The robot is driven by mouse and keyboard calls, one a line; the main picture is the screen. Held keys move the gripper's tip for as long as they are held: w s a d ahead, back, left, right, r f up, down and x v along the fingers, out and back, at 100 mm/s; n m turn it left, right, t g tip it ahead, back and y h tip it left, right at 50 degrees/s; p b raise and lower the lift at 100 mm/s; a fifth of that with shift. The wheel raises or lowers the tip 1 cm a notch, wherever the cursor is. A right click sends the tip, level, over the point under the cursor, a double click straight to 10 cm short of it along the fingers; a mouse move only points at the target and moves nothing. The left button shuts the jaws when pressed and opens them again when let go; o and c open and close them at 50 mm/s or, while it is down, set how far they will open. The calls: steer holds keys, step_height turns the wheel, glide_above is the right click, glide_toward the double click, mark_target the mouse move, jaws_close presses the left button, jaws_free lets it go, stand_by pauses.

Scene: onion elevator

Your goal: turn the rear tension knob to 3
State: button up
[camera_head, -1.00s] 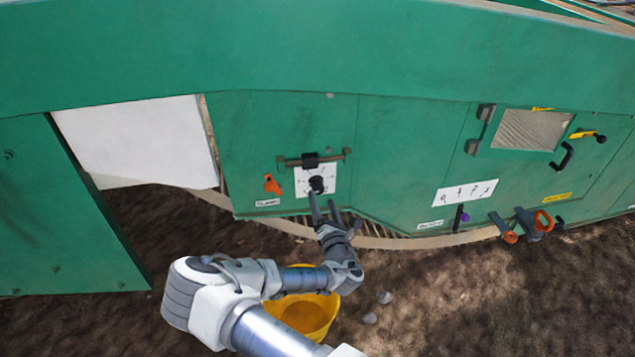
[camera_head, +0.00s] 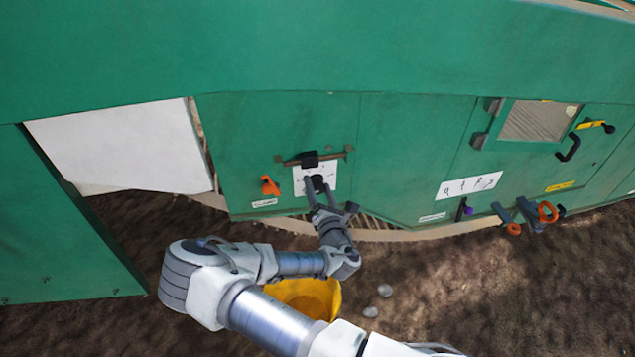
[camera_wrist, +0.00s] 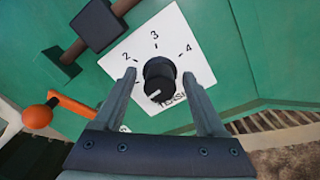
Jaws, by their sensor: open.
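The rear tension knob (camera_wrist: 160,72) is black and round, on a white dial plate (camera_wrist: 190,45) with the numbers 2, 3 and 4 showing. Its white mark points down and slightly left in the wrist view, away from the 3 at the top. Lower parts of the plate are hidden by my gripper. In the head view the knob (camera_head: 318,183) is partly covered by my fingers. My gripper (camera_wrist: 158,76) is open, with one finger to each side of the knob. Gaps show between knob and fingers; I cannot tell how deep they reach. It also shows in the head view (camera_head: 318,188).
A dark bar with a black block (camera_head: 310,160) sits just above the plate. An orange handle (camera_head: 269,186) is to its left. A yellow bucket (camera_head: 325,292) stands on the soil below my arm.

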steer(key=shift+w, duration=0.1)
stand_by(0.3)
jaws_close()
stand_by(0.4)
